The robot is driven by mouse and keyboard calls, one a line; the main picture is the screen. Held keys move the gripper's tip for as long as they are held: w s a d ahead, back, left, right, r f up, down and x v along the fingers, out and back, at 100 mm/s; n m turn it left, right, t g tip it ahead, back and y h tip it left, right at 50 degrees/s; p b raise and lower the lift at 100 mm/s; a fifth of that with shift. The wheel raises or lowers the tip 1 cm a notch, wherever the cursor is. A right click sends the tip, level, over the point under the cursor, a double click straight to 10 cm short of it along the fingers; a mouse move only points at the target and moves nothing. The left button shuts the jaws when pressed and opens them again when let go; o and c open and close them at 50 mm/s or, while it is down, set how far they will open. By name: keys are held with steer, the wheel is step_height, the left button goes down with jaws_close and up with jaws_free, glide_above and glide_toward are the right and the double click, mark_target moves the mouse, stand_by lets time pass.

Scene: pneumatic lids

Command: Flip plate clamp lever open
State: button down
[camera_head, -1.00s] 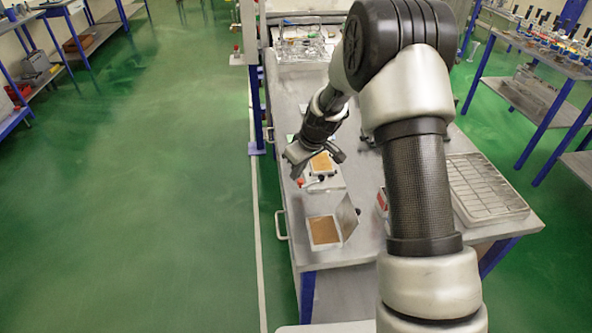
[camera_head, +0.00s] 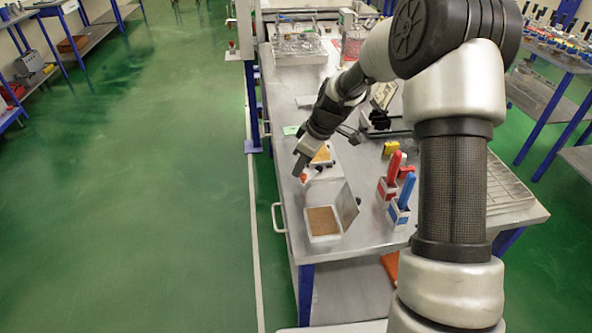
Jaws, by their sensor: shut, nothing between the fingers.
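A small fixture with an orange-brown plate (camera_head: 322,154) sits near the left edge of the metal bench, partly hidden by my gripper. A small red piece (camera_head: 304,178), perhaps the tip of the clamp lever, shows at its near left. My gripper (camera_head: 299,168) points down and left, shut and empty, right at the red piece. I cannot tell whether it touches it. The lever's shape and position are too small and covered to make out.
An open white box (camera_head: 322,222) with a brown inside and raised grey lid stands nearer on the bench (camera_head: 366,234). Red and blue handled tools (camera_head: 400,190) stand in holders to the right. A wire tray (camera_head: 505,185) lies behind my arm. The green floor at left is clear.

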steer(key=shift+s+d+f+n+g+b, duration=0.15)
steer(key=shift+s+d+n+g+b, duration=0.3)
steer(key=shift+n, duration=0.45)
steer(key=n, duration=0.1)
steer(key=s+d+n, duration=0.1)
steer(key=d+n+g, duration=0.1)
steer(key=shift+s+d+n+y, duration=0.2)
steer(key=shift+s+n+y, duration=0.05)
steer(key=shift+n+y, duration=0.05)
steer(key=d+n, duration=0.1)
steer(key=n, duration=0.1)
steer(key=shift+s+d+n+g, duration=0.25)
steer(key=shift+d+n+g, duration=0.05)
steer(key=shift+d+g, duration=0.05)
steer(key=shift+d, duration=0.45)
steer(key=a, duration=0.3)
steer(key=shift+s+a+r, duration=0.2)
steer(key=shift+s+r, duration=0.15)
steer(key=shift+r, duration=0.05)
steer(key=v, duration=1)
steer(key=shift+a+p, duration=0.3)
steer(key=shift+p, duration=0.05)
steer(key=shift+r, duration=0.15)
